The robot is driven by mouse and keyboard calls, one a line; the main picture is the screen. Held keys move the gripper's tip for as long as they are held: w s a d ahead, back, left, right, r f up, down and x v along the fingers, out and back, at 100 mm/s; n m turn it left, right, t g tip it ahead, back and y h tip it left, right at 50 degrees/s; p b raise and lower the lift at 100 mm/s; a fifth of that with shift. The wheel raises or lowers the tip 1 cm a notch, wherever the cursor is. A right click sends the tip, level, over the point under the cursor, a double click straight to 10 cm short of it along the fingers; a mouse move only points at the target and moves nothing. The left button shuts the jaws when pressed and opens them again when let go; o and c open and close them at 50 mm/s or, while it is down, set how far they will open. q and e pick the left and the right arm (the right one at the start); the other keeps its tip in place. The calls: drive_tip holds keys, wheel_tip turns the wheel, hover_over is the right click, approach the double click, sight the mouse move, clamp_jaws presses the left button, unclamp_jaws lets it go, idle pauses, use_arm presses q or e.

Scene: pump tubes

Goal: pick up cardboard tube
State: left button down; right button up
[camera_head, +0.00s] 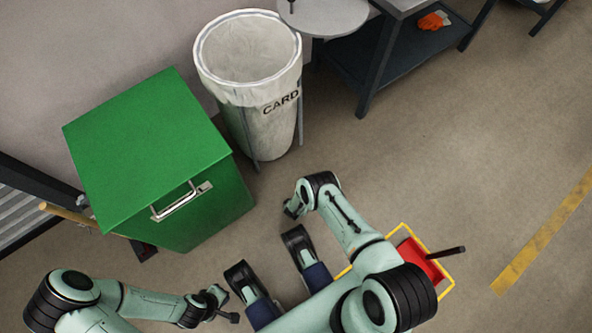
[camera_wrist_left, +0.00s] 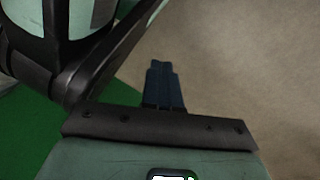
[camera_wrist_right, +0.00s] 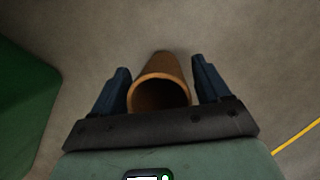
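The brown cardboard tube (camera_wrist_right: 162,70) shows in the right wrist view, its round open end facing the camera and its body running away from it. My right gripper (camera_wrist_right: 160,66) is open, with one dark blue finger on each side of the tube. Narrow gaps seem to show beside the tube; I cannot tell if either finger touches it. In the head view my right gripper (camera_head: 292,209) is beside the green bin, and I cannot make out the tube there. My left gripper (camera_wrist_left: 163,86) is shut and empty, low in the head view.
A green lidded bin (camera_head: 150,150) stands left of my right gripper. A white bag-lined bin marked CARD (camera_head: 270,120) stands behind it. A red object (camera_head: 418,258) with a yellow outline lies at lower right. Open floor (camera_head: 450,150) spreads to the right.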

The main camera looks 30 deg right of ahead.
drive_tip(key=c, duration=0.7)
drive_tip(key=shift+c, duration=0.2)
